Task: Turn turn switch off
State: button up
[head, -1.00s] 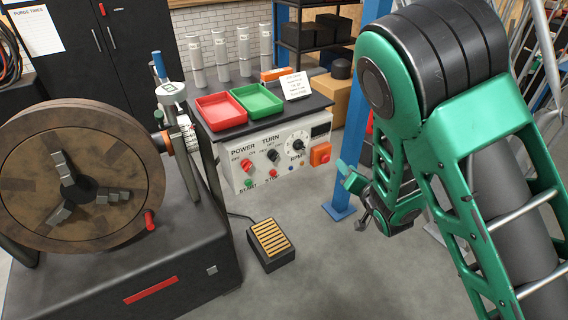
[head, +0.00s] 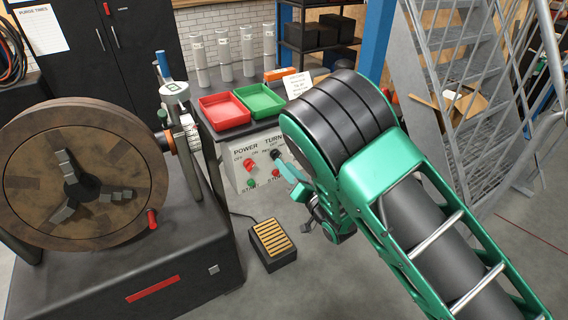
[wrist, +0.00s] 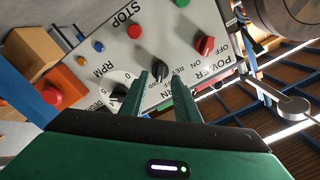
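The white control panel (head: 239,172) faces me beyond the chuck machine, with a red POWER knob (head: 249,164) and a black TURN knob (head: 276,154) beside it. In the wrist view the black TURN knob (wrist: 161,70) shows between the fingertips of my gripper (wrist: 163,78). The fingers are apart, one on each side of the knob in the picture; I cannot tell whether they touch it. The red POWER knob (wrist: 205,45) is up and right of the fingers there. In the head view my gripper (head: 292,182) is in front of the panel, and my arm hides the panel's right part.
The wrist view also shows a black RPM dial (wrist: 118,92), a red STOP button (wrist: 135,31) and an orange-boxed red button (wrist: 52,95). Red (head: 222,111) and green (head: 259,99) trays sit on top. A foot pedal (head: 272,243) lies on the floor below.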

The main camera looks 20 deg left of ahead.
aim_at(276, 155)
jog(key=shift+x, duration=1.65)
